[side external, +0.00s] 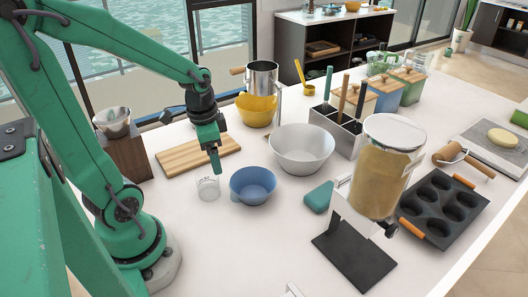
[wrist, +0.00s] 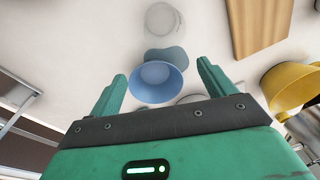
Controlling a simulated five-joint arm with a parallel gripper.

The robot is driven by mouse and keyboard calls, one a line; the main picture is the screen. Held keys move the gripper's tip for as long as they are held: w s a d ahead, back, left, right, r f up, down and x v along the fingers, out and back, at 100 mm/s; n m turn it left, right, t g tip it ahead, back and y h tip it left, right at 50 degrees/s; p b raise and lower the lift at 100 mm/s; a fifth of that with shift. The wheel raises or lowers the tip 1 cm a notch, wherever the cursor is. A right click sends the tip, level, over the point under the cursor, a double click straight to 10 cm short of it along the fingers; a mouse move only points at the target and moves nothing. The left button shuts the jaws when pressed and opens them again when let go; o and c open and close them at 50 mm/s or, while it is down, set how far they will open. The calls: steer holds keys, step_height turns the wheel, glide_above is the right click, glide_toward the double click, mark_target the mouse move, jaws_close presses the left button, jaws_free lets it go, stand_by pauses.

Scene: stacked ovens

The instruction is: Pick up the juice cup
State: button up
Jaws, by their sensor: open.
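A small clear glass cup (side external: 207,187), which looks like the juice cup, stands upright on the white counter, left of a blue bowl (side external: 253,186). It shows faintly at the top of the wrist view (wrist: 162,18), beyond the fingertips. My gripper (side external: 215,164) points down and hangs just above the cup, apart from it, as far as I can tell. In the wrist view my gripper (wrist: 161,75) has its two green fingers wide apart with nothing held. The blue bowl (wrist: 156,84) appears between the fingers in that view.
A wooden board (side external: 198,156) lies behind the cup. A white bowl (side external: 301,150) and a yellow bowl (side external: 256,108) stand farther back. A large dispenser (side external: 378,172) and a muffin tin (side external: 438,208) are at right. The counter in front of the cup is clear.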

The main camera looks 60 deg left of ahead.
mark_target(208, 185)
steer(key=shift+m+g+h, duration=0.3)
steer(key=shift+m+g, duration=0.3)
steer(key=shift+g, duration=0.1)
steer(key=a+f, duration=0.2)
steer(key=s+f, duration=0.1)
steer(key=f, duration=0.1)
steer(key=shift+s+a+f, duration=0.1)
steer(key=shift+a, duration=0.3)
steer(key=shift+f, duration=1.3)
steer(key=shift+f, duration=0.1)
steer(key=shift+s+f, duration=0.15)
steer(key=shift+f, duration=2.35)
steer(key=c, duration=1.1)
